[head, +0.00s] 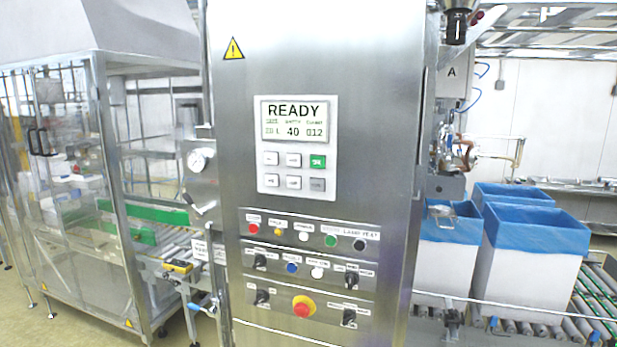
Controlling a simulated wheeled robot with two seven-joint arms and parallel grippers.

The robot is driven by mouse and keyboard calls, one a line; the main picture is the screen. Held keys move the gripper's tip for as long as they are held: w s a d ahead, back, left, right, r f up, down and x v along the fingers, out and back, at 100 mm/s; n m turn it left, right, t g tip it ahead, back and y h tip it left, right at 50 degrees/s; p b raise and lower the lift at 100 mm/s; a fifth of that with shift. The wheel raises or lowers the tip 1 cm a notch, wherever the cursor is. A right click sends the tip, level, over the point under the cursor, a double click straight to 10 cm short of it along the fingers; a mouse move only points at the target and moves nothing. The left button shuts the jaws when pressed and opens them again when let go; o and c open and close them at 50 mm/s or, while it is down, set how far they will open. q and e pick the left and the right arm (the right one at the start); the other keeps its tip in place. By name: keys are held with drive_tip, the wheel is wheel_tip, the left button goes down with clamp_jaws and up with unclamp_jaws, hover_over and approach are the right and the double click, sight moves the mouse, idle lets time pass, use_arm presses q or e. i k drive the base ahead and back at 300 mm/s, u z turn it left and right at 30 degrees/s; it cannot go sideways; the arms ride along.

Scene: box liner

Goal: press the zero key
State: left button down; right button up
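A keypad panel (298,205) with a white face is set in the steel cabinet (330,60) at the middle of the head view. Its display (294,120) reads READY, with a 40 and other small figures below. Under the display are two rows of keys. The upper row has two pale keys, a left one (271,159) and a middle one (293,160), and a green key (318,161). The lower row has two pale keys, a left one (272,181) and a middle one (294,183), and a grey key (317,185). The key labels are too small to read, so I cannot tell which is zero. Neither gripper shows.
Below the panel are rows of lamps and knobs, and a red emergency stop button (303,307) on yellow. A glazed machine (85,180) stands left. White boxes with blue liners, one in front (527,275), stand on a roller conveyor (590,300) at right.

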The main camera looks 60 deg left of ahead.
sight(271, 179)
drive_tip(key=i, duration=0.8)
drive_tip(key=u, duration=1.55)
